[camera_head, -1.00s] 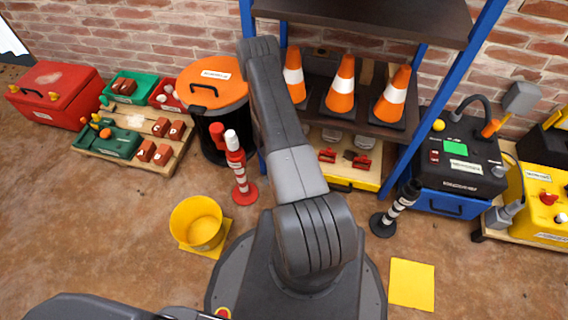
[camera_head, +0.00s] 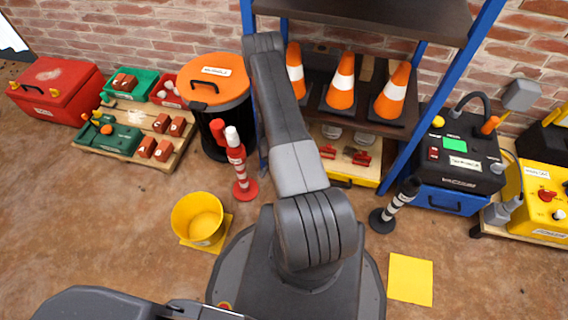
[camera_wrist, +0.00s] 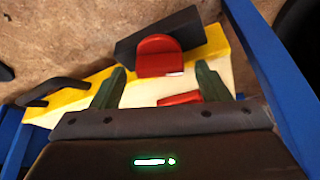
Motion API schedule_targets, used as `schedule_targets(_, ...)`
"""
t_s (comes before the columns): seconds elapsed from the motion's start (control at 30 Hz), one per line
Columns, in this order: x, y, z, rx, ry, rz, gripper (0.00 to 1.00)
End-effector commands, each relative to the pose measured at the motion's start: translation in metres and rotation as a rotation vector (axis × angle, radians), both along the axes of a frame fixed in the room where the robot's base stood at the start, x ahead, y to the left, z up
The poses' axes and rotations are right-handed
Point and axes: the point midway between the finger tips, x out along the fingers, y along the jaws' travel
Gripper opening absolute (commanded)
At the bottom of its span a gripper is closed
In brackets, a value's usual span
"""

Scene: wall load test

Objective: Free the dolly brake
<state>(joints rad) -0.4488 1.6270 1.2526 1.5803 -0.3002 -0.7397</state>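The low dolly (camera_head: 372,176), with a yellow edge and pale deck, sits under the blue-framed shelf in the head view. Red pieces (camera_head: 361,157) show on its deck. In the wrist view, the dolly's yellow edge (camera_wrist: 84,98) and black handle (camera_wrist: 55,91) show. A rounded red tab (camera_wrist: 158,46) stands against a dark block (camera_wrist: 188,31); a second red piece (camera_wrist: 180,99) lies nearer. I cannot tell which red part is the brake. My gripper (camera_wrist: 161,70) is open, its two fingers spread either side of the tab's line, apparently empty. The head view hides it.
Blue shelf posts (camera_wrist: 285,85) flank the dolly. Traffic cones (camera_head: 342,85) stand on the shelf above it. A red-and-white post (camera_head: 239,168) is to the left, a black-and-white post (camera_head: 396,208) to the right. A yellow bucket (camera_head: 200,222) and yellow mat (camera_head: 411,279) are on the floor.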

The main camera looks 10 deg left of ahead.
Motion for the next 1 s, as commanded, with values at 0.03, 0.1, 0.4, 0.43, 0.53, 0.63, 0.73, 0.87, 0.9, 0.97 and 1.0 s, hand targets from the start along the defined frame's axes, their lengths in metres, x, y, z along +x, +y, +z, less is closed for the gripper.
schedule_targets(0.03, 0.0, 0.0, 0.0, 0.0, 0.0, 0.0, 0.69)
schedule_targets(0.1, 0.0, 0.0, 0.0, 0.0, 0.001, 0.001, 0.69)
schedule_targets(0.4, -0.008, 0.005, 0.025, 0.0, 0.0, 0.003, 0.69)
schedule_targets(0.43, -0.011, 0.006, 0.032, 0.0, 0.0, 0.003, 0.69)
schedule_targets(0.53, -0.019, 0.01, 0.054, 0.001, 0.0, 0.004, 0.69)
schedule_targets(0.63, -0.027, 0.013, 0.076, 0.0, -0.001, 0.004, 0.69)
schedule_targets(0.73, -0.034, 0.016, 0.095, 0.0, -0.001, 0.002, 0.69)
schedule_targets(0.87, -0.042, 0.02, 0.114, 0.0, 0.0, 0.002, 0.69)
schedule_targets(0.9, -0.044, 0.02, 0.118, 0.0, 0.0, 0.001, 0.69)
schedule_targets(0.97, -0.046, 0.021, 0.123, 0.0, 0.0, 0.0, 0.69)
schedule_targets(1.0, -0.047, 0.021, 0.125, 0.0, 0.0, 0.0, 0.69)
